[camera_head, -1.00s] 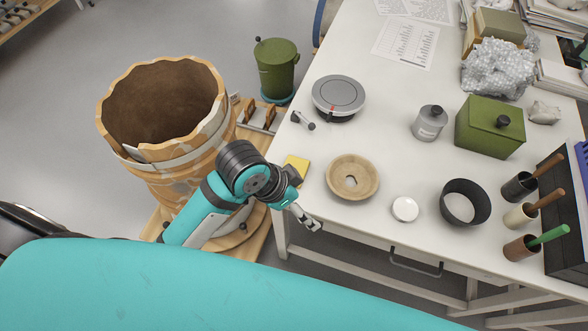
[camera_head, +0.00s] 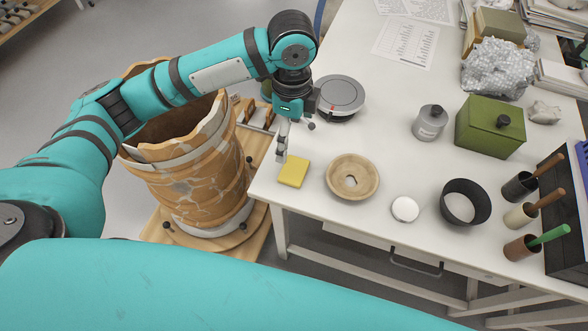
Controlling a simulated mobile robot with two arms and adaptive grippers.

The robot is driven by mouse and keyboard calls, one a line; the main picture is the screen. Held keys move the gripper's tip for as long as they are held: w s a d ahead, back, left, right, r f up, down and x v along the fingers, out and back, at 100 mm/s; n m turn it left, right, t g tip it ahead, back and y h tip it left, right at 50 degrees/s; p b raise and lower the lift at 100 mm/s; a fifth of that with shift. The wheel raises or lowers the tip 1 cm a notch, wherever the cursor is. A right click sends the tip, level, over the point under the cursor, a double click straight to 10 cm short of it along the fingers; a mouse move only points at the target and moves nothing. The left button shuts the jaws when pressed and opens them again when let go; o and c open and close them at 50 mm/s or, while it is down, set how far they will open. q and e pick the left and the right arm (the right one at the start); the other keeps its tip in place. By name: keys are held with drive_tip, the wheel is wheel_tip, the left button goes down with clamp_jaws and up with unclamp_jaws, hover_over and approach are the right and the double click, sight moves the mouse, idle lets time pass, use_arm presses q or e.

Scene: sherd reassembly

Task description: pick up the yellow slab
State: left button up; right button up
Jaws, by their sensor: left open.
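The yellow slab (camera_head: 293,173) lies flat near the left front corner of the white table (camera_head: 320,220). It is in full view and nothing touches it. My left gripper (camera_head: 281,152) hangs from the arm that comes in from the left. Its fingers point down, just behind and to the left of the slab, apart from it as far as I can see. The gripper is open and empty. My right gripper is not in view.
A beige dish with a hole (camera_head: 352,176) lies right of the slab. A grey round device (camera_head: 342,94) stands behind. A white lid (camera_head: 405,209) and a black bowl (camera_head: 466,202) are farther right. A large patched pot (camera_head: 200,186) stands left of the table, partly behind my arm.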

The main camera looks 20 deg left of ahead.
sight(292, 169)
use_arm(q)
wheel_tip(292, 169, down, 14)
drive_tip(key=shift+r, duration=0.15)
drive_tip(key=c, duration=1.2)
drive_tip(key=shift+r, duration=0.1)
drive_tip(key=shift+c, duration=0.2)
